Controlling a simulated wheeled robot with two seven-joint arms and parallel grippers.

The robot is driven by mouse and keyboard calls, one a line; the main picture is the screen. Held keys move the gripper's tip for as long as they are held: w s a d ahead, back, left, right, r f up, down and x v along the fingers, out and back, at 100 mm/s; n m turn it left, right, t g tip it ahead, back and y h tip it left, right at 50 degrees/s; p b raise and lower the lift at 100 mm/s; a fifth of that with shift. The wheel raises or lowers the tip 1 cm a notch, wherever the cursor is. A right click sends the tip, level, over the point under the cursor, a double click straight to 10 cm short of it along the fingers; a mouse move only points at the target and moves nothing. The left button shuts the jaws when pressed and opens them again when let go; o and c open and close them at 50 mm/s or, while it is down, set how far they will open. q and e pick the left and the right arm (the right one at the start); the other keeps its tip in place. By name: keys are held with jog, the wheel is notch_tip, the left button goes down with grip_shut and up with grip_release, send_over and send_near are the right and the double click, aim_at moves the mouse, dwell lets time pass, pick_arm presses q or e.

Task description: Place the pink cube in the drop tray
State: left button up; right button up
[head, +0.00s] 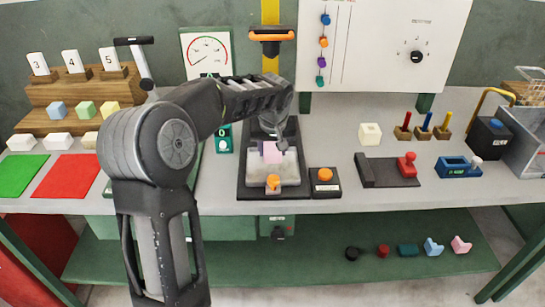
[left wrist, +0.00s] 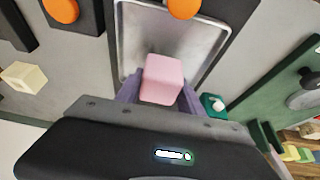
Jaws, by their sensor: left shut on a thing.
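The pink cube (head: 271,153) is between the fingers of my left gripper (head: 272,142), over the light grey metal tray (head: 289,172) in the dark frame at mid-table. In the left wrist view the pink cube (left wrist: 162,80) sits between two purplish fingers, and the metal tray (left wrist: 135,40) lies behind it. My left gripper (left wrist: 160,92) is shut on the cube. I cannot tell whether the cube touches the tray floor. The left arm hides part of the table. My right gripper is not in view.
An orange-knobbed box (head: 325,182) stands right of the tray frame. A cream cube (head: 370,134) and a red-handled slider (head: 407,167) lie further right. A grey open bin (head: 524,140) is at the far right. A yellow column with an orange-edged head (head: 271,36) rises behind the tray.

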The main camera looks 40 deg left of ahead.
aim_at(272, 157)
pick_arm(q)
jog(key=shift+f, duration=1.55)
jog(key=shift+f, duration=0.2)
jog(key=o, duration=1.3)
jog(key=shift+r, duration=0.1)
jog(key=shift+r, duration=0.2)
jog(key=v, duration=1.1)
jog(key=shift+s+d+r+b, duration=0.1)
jog(key=shift+s+r+b, duration=0.05)
jog(key=shift+r+b, duration=0.25)
